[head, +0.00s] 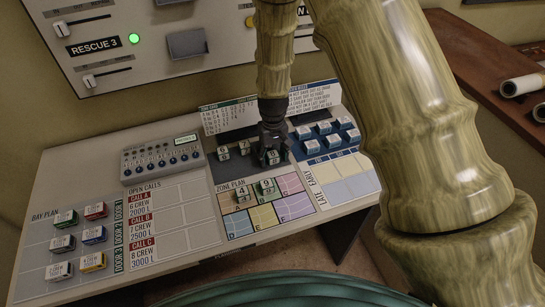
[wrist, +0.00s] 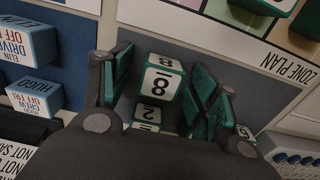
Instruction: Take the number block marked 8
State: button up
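The number block marked 8 (wrist: 158,85) is white with green edges and sits between my gripper's two fingers in the wrist view. My gripper (wrist: 165,90) is open around it, with green pads on both sides and a small gap at the left pad. In the head view my gripper (head: 272,145) points down over the block (head: 272,158) on the dark strip above the zone plan. The fingers partly hide it there.
Another number block (wrist: 150,127) is close beside it, partly hidden by my gripper. More number blocks (head: 223,153) stand left on the strip. Blocks marked 4 (head: 241,196) and 9 (head: 266,187) are on the zone plan (head: 235,223). Blue name blocks (head: 325,127) stand right.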

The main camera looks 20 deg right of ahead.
jog(key=c, duration=0.9)
jog(key=shift+o, duration=0.2)
jog(key=shift+r, duration=0.1)
